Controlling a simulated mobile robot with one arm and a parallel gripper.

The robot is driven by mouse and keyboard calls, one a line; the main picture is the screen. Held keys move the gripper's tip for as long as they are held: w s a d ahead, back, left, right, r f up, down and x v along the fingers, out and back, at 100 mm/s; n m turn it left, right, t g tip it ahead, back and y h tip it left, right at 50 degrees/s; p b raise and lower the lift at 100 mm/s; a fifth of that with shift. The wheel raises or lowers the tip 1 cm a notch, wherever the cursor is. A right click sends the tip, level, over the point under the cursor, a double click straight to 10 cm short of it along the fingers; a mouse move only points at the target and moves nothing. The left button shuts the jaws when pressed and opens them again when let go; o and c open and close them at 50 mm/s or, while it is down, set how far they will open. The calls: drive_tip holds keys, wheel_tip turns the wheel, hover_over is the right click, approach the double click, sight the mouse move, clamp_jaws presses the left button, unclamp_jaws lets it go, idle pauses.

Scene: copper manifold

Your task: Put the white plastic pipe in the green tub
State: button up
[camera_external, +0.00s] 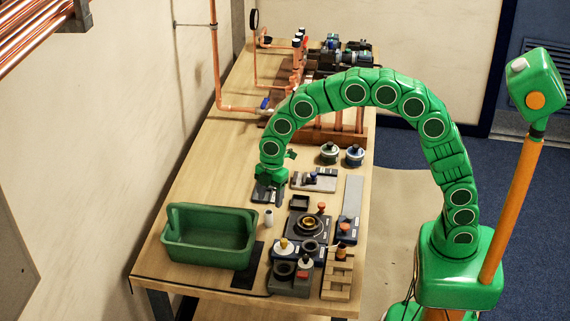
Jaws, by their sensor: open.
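A short white cylinder, which looks like the white plastic pipe (268,217), stands upright on the wooden table, just right of the tub.
Dark fixtures and small parts (297,255) crowd the table right of the pipe, with a wooden rack (338,273) at the near right. A black flat piece (247,279) lies by the tub. Copper pipework (300,75) stands at the back. The table's left middle (215,165) is clear.

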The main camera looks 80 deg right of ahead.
sight(268, 214)
drive_tip(key=shift+w+f, duration=0.2)
drive_tip(key=shift+w+a+f, duration=0.1)
drive_tip(key=shift+a+f, duration=0.05)
drive_tip(key=shift+f, duration=1.1)
drive_tip(key=shift+a+f, duration=0.2)
drive_tip(key=shift+f, duration=0.65)
drive_tip(key=shift+a+f, duration=0.25)
drive_tip(key=shift+f, duration=0.6)
drive_tip(key=shift+a+f, duration=0.2)
drive_tip(key=shift+f, duration=0.65)
clamp_jaws()
drive_tip(key=shift+r, duration=0.1)
